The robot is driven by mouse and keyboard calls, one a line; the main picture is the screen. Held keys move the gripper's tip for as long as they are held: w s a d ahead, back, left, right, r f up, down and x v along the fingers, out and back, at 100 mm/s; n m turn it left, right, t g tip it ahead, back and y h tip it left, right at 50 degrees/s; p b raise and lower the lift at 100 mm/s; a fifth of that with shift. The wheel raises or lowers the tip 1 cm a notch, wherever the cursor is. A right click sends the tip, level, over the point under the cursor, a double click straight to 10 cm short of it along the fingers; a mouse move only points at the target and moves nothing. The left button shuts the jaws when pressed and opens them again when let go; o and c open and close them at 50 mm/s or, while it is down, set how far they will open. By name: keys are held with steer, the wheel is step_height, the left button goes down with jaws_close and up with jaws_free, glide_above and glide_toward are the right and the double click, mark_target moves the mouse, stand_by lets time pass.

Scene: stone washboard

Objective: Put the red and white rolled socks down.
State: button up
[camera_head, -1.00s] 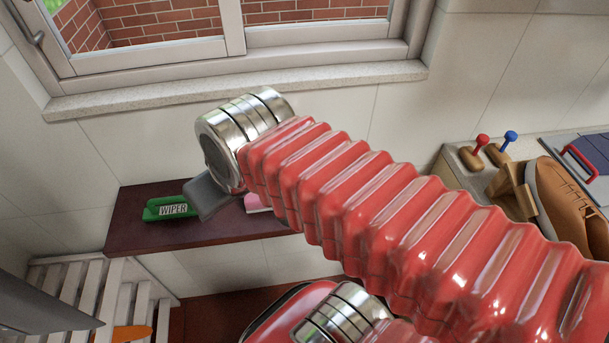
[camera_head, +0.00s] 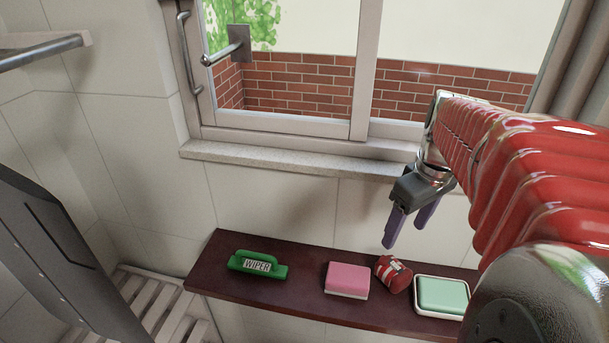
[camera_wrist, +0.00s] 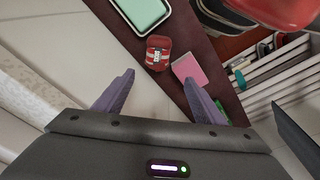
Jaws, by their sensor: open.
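The red and white rolled socks (camera_head: 393,274) rest on the dark red shelf (camera_head: 222,262), between a pink block and a green soap-like block in a white tray. They also show in the wrist view (camera_wrist: 158,53), ahead of the fingertips. My gripper (camera_head: 408,230) has two purple fingers, spread apart and empty. It is above the shelf, up and slightly right of the socks, and apart from them. In the wrist view the fingers (camera_wrist: 158,78) point toward the socks with a gap between.
The pink block (camera_head: 347,280) lies just left of the socks, and the white tray with the green block (camera_head: 441,296) just right. A green wiper (camera_head: 258,265) lies farther left. The window sill (camera_head: 290,160) juts out above the shelf. A slatted white rack (camera_head: 165,305) stands lower left.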

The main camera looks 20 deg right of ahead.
steer(key=shift+s+d+f, duration=0.1)
steer(key=shift+s+d, duration=0.05)
steer(key=shift+d, duration=0.7)
glide_above(395, 266)
steer(key=f, duration=0.8)
steer(key=shift+s+d+f, duration=0.15)
steer(key=shift+d+f, duration=0.1)
steer(key=shift+f, duration=0.1)
steer(key=shift+a+f, duration=0.15)
steer(key=shift+f, duration=1.15)
steer(key=shift+a+f, duration=0.15)
steer(key=shift+f, duration=1.1)
